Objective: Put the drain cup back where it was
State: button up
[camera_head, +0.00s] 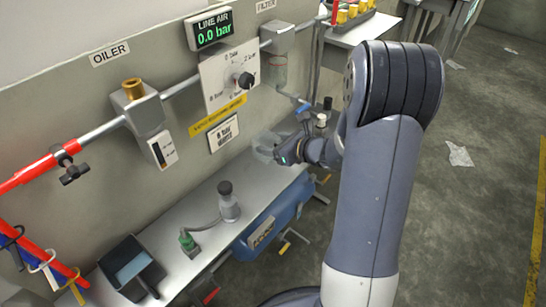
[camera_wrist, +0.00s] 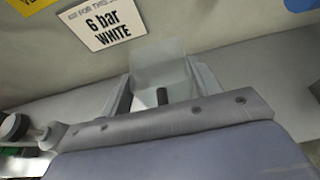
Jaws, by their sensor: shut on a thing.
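A clear, pale cup (camera_wrist: 158,68), which I take to be the drain cup, stands between the two fingers of my gripper (camera_wrist: 163,82) in the wrist view. In the head view the cup (camera_head: 265,146) shows at the tip of my gripper (camera_head: 277,149), over the right part of the bench by the wall. My gripper is shut on it. I cannot tell whether the cup's base touches the bench. The filter (camera_head: 276,70), with a clear bowl, hangs on the air line above and behind the gripper. A small blue part (camera_head: 302,107) shows below it.
The narrow bench (camera_head: 180,236) runs along the wall. Small bottles (camera_head: 321,120) stand right of the gripper. The regulator panel (camera_head: 229,78) is above.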

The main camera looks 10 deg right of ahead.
jog(key=shift+f+b, duration=0.65)
jog(key=shift+f, duration=1.35)
jog(key=shift+f, duration=0.1)
jog(key=o, duration=1.1)
jog(key=shift+s+d+r, duration=0.2)
jog(key=shift+r, duration=0.1)
jog(key=p+v, duration=0.2)
jog(key=v, duration=0.9)
jog(key=shift+s+d+p, duration=0.15)
jog(key=shift+s+p, duration=0.1)
jog(key=shift+p, duration=0.1)
